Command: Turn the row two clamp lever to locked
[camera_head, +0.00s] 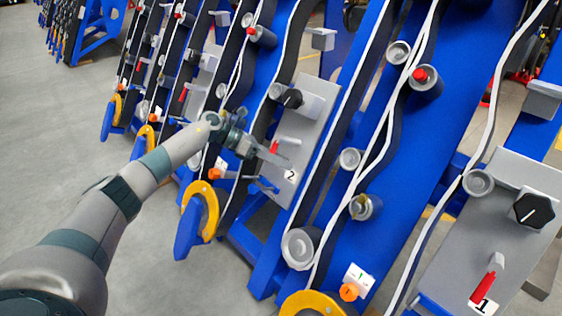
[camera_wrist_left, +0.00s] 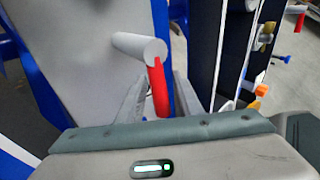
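The row two clamp lever (camera_head: 274,147) has a red handle and sits on the grey panel (camera_head: 312,131) marked 2. In the left wrist view, the lever's red handle (camera_wrist_left: 158,88) hangs from a grey round pivot (camera_wrist_left: 140,46). My left gripper (camera_head: 279,174) is at this panel, close to the lever. Its fingers (camera_wrist_left: 158,98) are apart, one on each side of the red handle. I cannot tell whether either finger touches it. My right gripper is not in view.
A black knob (camera_head: 292,98) sits above the lever on the same panel. Row one's panel has its own red lever (camera_head: 484,287) and black knob (camera_head: 534,208). Blue frames, white hoses and yellow-orange hooks (camera_head: 207,205) surround the panel. Open grey floor (camera_head: 60,135) lies to the left.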

